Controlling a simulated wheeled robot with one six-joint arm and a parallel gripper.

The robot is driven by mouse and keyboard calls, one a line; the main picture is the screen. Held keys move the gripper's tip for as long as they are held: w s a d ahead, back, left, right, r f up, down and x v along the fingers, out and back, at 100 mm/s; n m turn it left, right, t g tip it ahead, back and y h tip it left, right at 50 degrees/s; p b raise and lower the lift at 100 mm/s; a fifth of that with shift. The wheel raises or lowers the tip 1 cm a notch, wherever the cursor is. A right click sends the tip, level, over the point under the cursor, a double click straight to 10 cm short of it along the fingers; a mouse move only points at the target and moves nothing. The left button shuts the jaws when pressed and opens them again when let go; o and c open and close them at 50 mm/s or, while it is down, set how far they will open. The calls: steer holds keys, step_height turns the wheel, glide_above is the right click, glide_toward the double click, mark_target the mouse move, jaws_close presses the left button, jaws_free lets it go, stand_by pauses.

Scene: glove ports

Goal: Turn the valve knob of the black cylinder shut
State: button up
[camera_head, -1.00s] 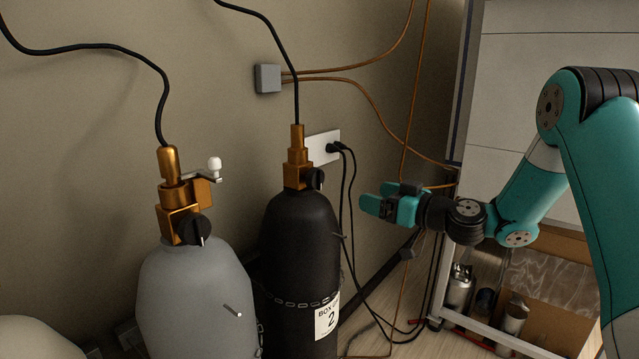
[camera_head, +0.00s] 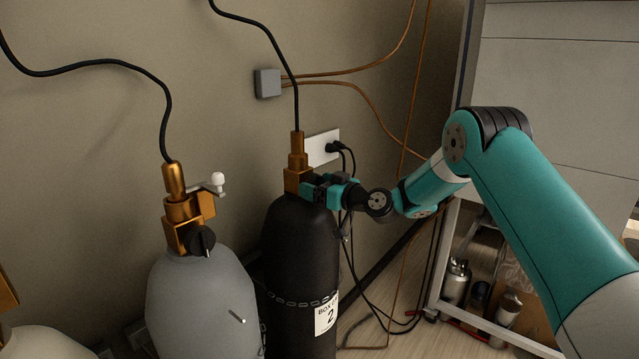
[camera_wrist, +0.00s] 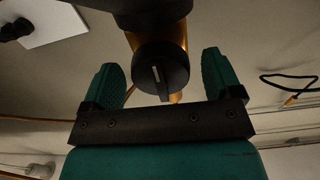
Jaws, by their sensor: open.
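The black cylinder (camera_head: 299,250) stands upright against the wall, with a brass valve (camera_head: 296,165) on top and a "BOX 2" label on its side. Its black valve knob (camera_wrist: 161,68) shows in the wrist view with a pale pointer line running roughly along the picture's vertical. My gripper (camera_head: 316,190) is at the valve, coming from the right. In the wrist view my gripper (camera_wrist: 165,78) is open, with one green finger on each side of the knob and a visible gap to each. In the head view my gripper hides the knob.
A grey cylinder (camera_head: 205,305) with its own black knob (camera_head: 201,240) and a white-tipped lever (camera_head: 217,180) stands close on the left. A chain (camera_head: 290,300) crosses the black cylinder. Black cables (camera_head: 349,240) hang behind my wrist. A shelf cart (camera_head: 440,262) stands right.

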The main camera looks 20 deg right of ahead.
steer(key=c, duration=0.9)
steer(key=shift+d, duration=0.1)
